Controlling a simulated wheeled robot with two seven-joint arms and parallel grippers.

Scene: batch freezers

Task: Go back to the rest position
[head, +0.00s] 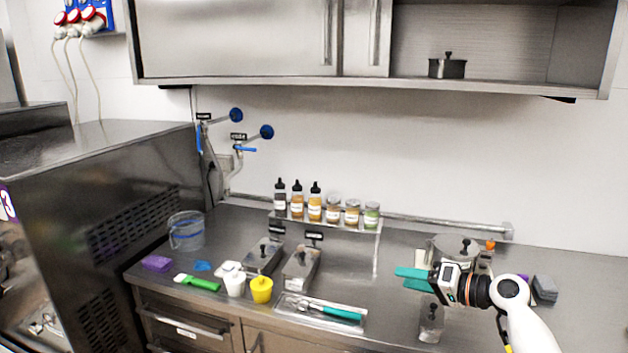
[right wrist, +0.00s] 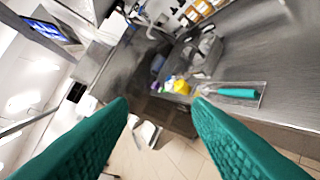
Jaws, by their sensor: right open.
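My right gripper (head: 414,278) is over the right part of the steel counter, its teal fingers apart and pointing left. In the right wrist view the two teal fingers of the right gripper (right wrist: 162,108) are spread wide with nothing between them. A small lidded steel container (head: 431,322) stands on the counter just below the right gripper, and a larger round lidded pot (head: 452,248) stands behind it, partly hidden. My left gripper is in neither view.
A clear tray (head: 290,308) with a teal-handled tool (head: 342,313) lies at the front. Two lidded steel bins (head: 300,270), yellow (head: 261,290) and white (head: 234,283) cups, a green-handled tool (head: 200,283) and a bottle rack (head: 345,227) stand left. A grey block stack (head: 545,288) is right.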

